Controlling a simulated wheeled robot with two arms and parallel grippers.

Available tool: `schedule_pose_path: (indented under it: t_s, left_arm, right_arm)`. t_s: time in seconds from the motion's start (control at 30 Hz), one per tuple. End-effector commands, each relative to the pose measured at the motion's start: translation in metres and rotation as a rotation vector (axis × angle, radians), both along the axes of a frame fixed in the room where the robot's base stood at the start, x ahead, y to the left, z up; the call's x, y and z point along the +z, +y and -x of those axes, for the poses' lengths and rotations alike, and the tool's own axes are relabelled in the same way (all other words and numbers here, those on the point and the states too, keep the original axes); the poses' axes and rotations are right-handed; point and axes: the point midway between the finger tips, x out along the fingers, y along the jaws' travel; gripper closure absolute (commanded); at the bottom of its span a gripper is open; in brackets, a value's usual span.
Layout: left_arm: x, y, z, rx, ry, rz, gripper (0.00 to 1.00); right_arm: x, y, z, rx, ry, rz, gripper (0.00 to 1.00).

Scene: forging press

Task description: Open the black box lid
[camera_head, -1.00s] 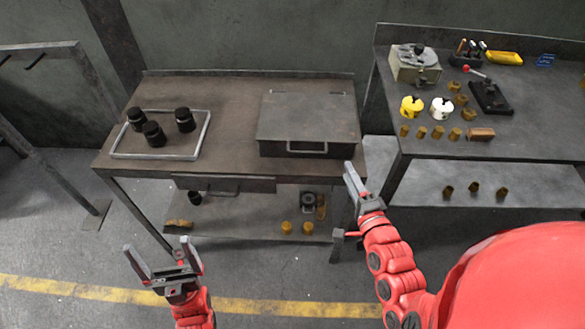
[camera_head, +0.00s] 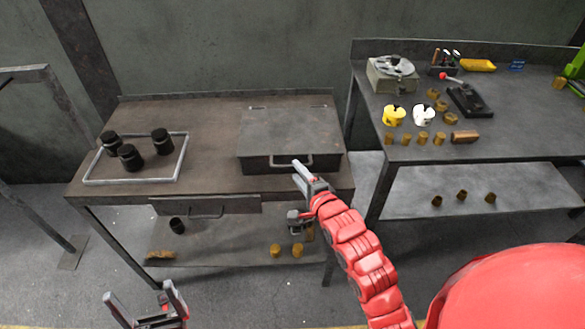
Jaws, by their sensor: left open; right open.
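The black box (camera_head: 265,160) sits on the right part of the brown workbench (camera_head: 200,187). Its flat lid (camera_head: 290,124) is shut, and a metal handle (camera_head: 291,166) is on its front face. My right gripper (camera_head: 298,175) is open just in front of and slightly below the handle, close to it in the picture; I cannot tell whether they touch. Its fingers partly overlap each other in view. My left gripper (camera_head: 142,303) is open and empty, low in front of the workbench, far from the box.
A metal frame (camera_head: 128,180) with 3 black jars (camera_head: 131,157) is on the bench's left. A drawer (camera_head: 205,206) hangs under the bench top, above a lower shelf (camera_head: 215,255). A second table (camera_head: 505,143) with tools and brass parts stands right. Bench top between frame and box is clear.

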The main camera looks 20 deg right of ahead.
Motion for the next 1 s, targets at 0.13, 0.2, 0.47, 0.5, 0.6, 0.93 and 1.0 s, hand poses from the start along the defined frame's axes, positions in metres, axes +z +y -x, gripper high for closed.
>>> schedule_pose_path:
  t_s: [0.13, 0.2, 0.47, 0.5, 0.6, 0.93, 1.0]
  left_arm:
    - [0.003, 0.000, 0.000, 0.000, 0.000, 0.000, 0.00]
    - [0.004, 0.000, 0.000, 0.000, 0.000, 0.000, 0.00]
    - [0.004, 0.000, 0.000, 0.000, 0.000, 0.000, 0.00]
    - [0.004, 0.000, 0.000, 0.000, 0.000, 0.000, 0.00]
    - [0.004, 0.000, 0.000, 0.000, 0.000, 0.000, 0.00]
    - [0.004, 0.000, 0.000, 0.000, 0.000, 0.000, 0.00]
    - [0.004, 0.000, 0.000, 0.000, 0.000, 0.000, 0.00]
  right_arm:
    - [-0.002, 0.003, -0.023, 0.002, -0.003, 0.000, 0.56]
    - [-0.005, 0.004, -0.030, 0.001, -0.001, 0.001, 0.56]
    - [-0.008, 0.005, -0.040, 0.000, -0.001, 0.001, 0.56]
    - [-0.008, 0.005, -0.040, -0.001, -0.001, 0.000, 0.56]
    - [-0.008, 0.005, -0.040, 0.000, -0.001, 0.000, 0.56]
    - [-0.007, 0.005, -0.040, 0.000, -0.002, 0.000, 1.00]
    - [-0.007, 0.005, -0.040, 0.000, -0.001, 0.000, 1.00]
